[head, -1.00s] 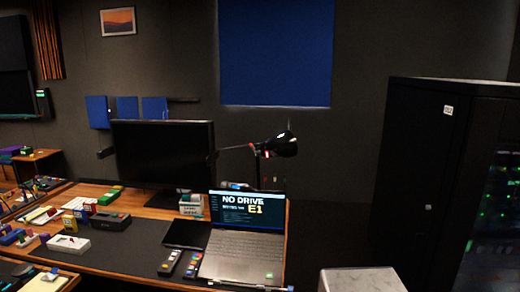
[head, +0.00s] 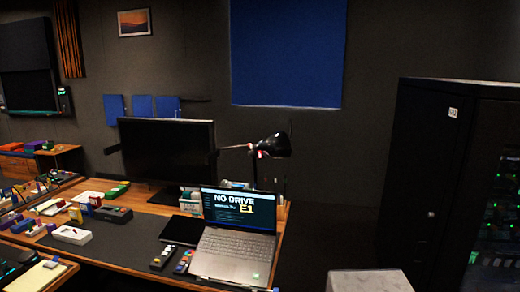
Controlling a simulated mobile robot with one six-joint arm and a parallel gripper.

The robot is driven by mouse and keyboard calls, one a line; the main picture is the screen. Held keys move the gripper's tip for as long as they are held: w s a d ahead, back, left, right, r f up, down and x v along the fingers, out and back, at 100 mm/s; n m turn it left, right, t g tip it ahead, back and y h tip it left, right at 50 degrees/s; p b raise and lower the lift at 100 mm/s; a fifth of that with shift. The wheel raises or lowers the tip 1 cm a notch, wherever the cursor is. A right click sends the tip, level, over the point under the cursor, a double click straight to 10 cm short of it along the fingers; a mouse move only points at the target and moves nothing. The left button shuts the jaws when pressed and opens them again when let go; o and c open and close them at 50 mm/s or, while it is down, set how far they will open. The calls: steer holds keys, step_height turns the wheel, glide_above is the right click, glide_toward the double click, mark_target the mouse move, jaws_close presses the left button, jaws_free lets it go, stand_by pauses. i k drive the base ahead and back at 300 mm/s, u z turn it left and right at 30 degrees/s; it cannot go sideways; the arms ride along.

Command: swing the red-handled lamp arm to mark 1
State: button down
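A desk lamp (head: 272,147) with a black shade stands at the back right of the desk, behind the laptop. Its thin arm runs left from the shade towards the monitor's right edge. A small red part (head: 255,152) shows beside the shade; it is too small to tell its exact shape. I cannot make out mark 1 or any numbered marks near the lamp. The laptop screen hides the lower part of the lamp. My gripper is not in view.
The desk (head: 130,255) holds a black monitor (head: 167,150), an open laptop (head: 235,240) reading "NO DRIVE E1", two remotes and several small devices at left. A pale block (head: 370,281) stands at bottom right. A black cabinet (head: 430,170) stands at right. Dark floor lies between desk and cabinet.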

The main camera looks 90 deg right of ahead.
mark_target(249, 145)
steer(key=k, duration=2.45)
steer(key=z, duration=1.35)
steer(key=i, duration=0.95)
steer(key=u, duration=0.15)
